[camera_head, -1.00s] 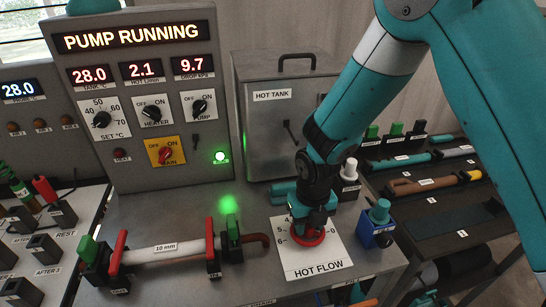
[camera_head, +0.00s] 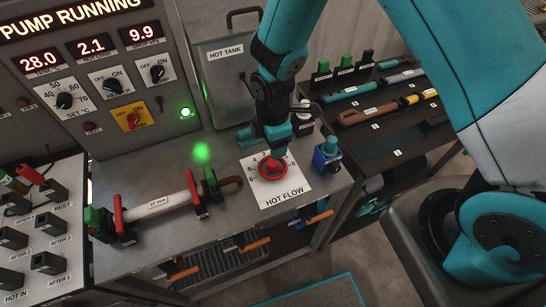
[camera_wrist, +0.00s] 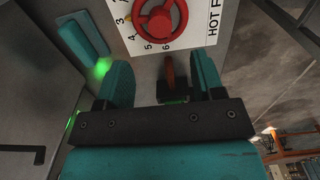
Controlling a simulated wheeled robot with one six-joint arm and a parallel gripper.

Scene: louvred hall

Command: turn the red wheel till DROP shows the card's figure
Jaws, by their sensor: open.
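The red wheel (camera_head: 272,168) sits on the white HOT FLOW plate (camera_head: 290,190), which has numbers around the wheel. The wheel also shows at the top of the wrist view (camera_wrist: 160,16). My gripper (camera_head: 277,150) is just beyond the wheel in the head view and looks clear of it. In the wrist view its teal fingers (camera_wrist: 160,62) stand apart with the wheel beyond their tips, not between them. The DROP display (camera_head: 139,34) on the panel reads 9.9. I cannot make out a card with a target figure.
A blue block with a teal knob (camera_head: 327,155) stands close right of the plate. A white 10 mm pipe (camera_head: 160,205) in red clamps lies to the left. The HOT TANK (camera_head: 228,85) stands behind. Bare bench top (camera_head: 125,180) lies between pipe and panel.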

